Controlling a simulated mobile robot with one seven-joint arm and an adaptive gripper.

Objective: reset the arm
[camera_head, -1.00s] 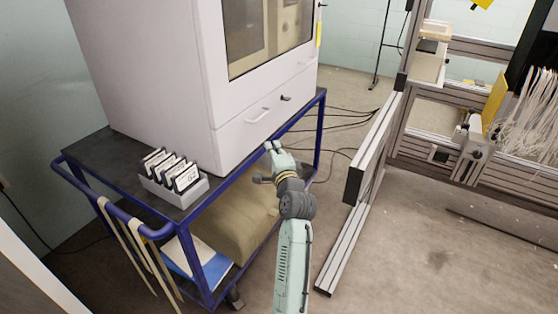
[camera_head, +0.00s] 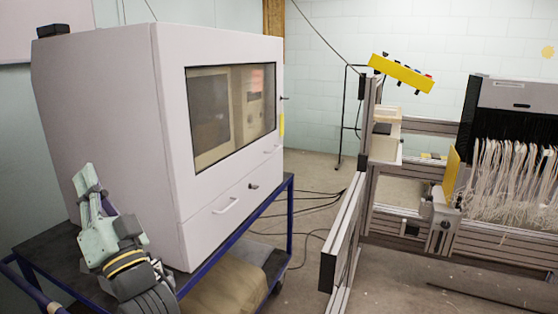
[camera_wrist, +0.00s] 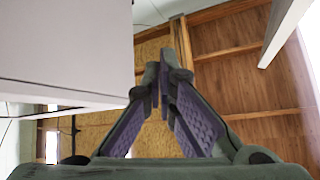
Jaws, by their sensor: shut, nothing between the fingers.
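My gripper (camera_head: 85,182) is at the lower left of the head view, raised and pointing up in front of the left side of the white cabinet (camera_head: 90,110). Its fingers are shut with nothing between them. In the wrist view my gripper (camera_wrist: 165,88) shows its two fingers meeting near the middle, with purple inner pads. Beyond them are the wooden ceiling and beams, and the cabinet (camera_wrist: 60,45) fills the upper left.
The cabinet stands on a dark-topped blue cart (camera_head: 225,259) beside my arm. A metal frame (camera_head: 340,245) with a loom of white threads (camera_head: 510,180) stands at the right. Cables lie on the floor between cart and frame.

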